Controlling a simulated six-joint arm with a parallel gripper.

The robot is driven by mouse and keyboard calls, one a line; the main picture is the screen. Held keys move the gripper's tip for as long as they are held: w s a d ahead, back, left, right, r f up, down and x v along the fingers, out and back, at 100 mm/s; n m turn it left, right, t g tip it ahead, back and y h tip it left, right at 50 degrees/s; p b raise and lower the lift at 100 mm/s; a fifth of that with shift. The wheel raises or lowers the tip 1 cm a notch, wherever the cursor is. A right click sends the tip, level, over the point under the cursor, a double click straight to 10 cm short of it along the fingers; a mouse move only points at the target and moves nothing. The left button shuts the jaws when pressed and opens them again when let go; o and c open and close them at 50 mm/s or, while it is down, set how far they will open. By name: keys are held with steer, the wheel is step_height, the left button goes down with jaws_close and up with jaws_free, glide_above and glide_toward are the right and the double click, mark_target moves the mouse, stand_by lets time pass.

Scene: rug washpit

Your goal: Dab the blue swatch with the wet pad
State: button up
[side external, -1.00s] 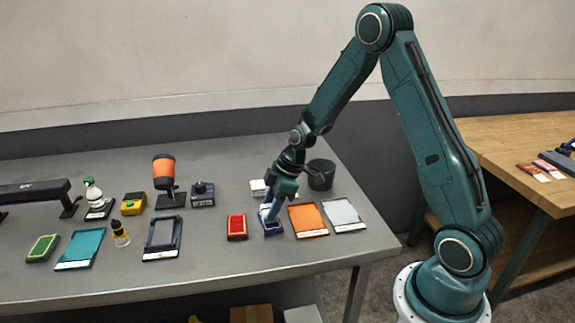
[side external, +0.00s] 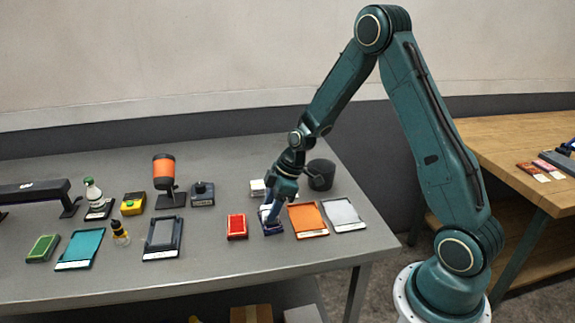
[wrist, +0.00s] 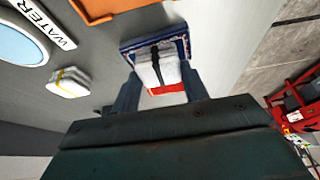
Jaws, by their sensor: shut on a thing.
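The blue swatch (side external: 273,230) lies on the grey table between a red swatch and an orange one. My gripper (side external: 268,212) points down over it and hides part of it. In the wrist view, my gripper (wrist: 157,85) is shut on a white pad (wrist: 146,72) with a dark band across it. The pad overlaps the blue swatch (wrist: 140,43), whose blue rim shows behind it. The pad is low over the swatch; I cannot tell whether they touch.
The red swatch (side external: 237,227) lies left, the orange swatch (side external: 308,220) and grey swatch (side external: 344,214) right. Behind are a dark pot (side external: 321,174) and another white pad (side external: 257,188). The wrist view shows a WATER label (wrist: 45,22) beside a round bowl (wrist: 18,42).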

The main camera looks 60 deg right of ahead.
steer(key=shift+r, duration=3.5)
steer(key=shift+f, duration=0.15)
steer(key=shift+f, duration=2.9)
steer(key=shift+f, duration=0.5)
steer(key=shift+r, duration=0.15)
steer(key=shift+r, duration=3.4)
steer(key=shift+w, duration=0.15)
